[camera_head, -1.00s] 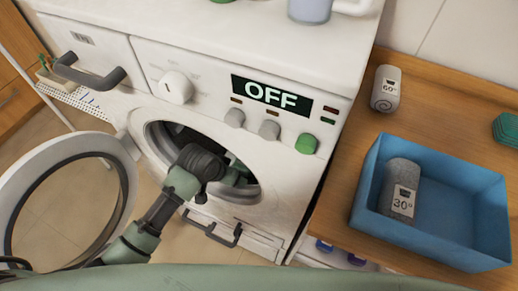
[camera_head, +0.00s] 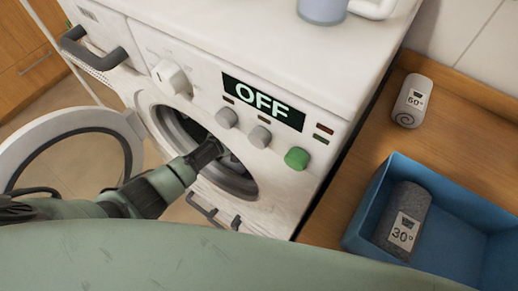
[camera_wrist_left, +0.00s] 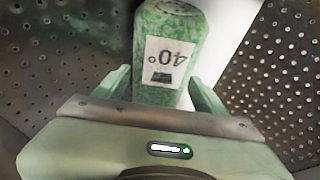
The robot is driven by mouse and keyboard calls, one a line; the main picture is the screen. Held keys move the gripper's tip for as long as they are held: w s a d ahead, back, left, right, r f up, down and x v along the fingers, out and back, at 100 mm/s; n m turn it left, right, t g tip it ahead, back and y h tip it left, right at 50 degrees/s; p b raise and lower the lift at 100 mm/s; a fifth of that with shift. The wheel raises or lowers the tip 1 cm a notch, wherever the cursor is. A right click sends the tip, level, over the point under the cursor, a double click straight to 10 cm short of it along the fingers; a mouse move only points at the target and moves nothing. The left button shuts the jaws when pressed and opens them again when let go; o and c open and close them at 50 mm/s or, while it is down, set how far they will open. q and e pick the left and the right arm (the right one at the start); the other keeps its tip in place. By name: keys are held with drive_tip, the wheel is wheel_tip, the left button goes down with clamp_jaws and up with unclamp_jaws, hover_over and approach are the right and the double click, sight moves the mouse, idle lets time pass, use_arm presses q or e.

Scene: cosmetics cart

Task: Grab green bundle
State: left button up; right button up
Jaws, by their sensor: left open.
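The green bundle (camera_wrist_left: 172,28) is a rolled green cloth with a white label reading 40°, upside down in the left wrist view. It lies inside the perforated metal drum. My left gripper (camera_wrist_left: 160,85) is open, with one finger on each side of the bundle's near part; I cannot tell whether they touch it. In the head view my left gripper (camera_head: 208,152) reaches through the round door opening of the washing machine (camera_head: 262,165), and the bundle is hidden there. My right gripper is not in view.
The machine's round door (camera_head: 70,145) stands open at the left. Its display (camera_head: 262,101) reads OFF. On the wooden counter (camera_head: 345,190) at the right are a light 60° roll (camera_head: 411,100) and a blue box (camera_head: 465,225) holding a grey 30° roll (camera_head: 402,222).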

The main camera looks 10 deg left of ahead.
use_arm(q)
drive_tip(key=shift+w+f, duration=0.1)
drive_tip(key=shift+f, duration=0.3)
drive_tip(key=shift+c, duration=0.3)
drive_tip(key=shift+r, duration=0.1)
drive_tip(key=c, duration=1.2)
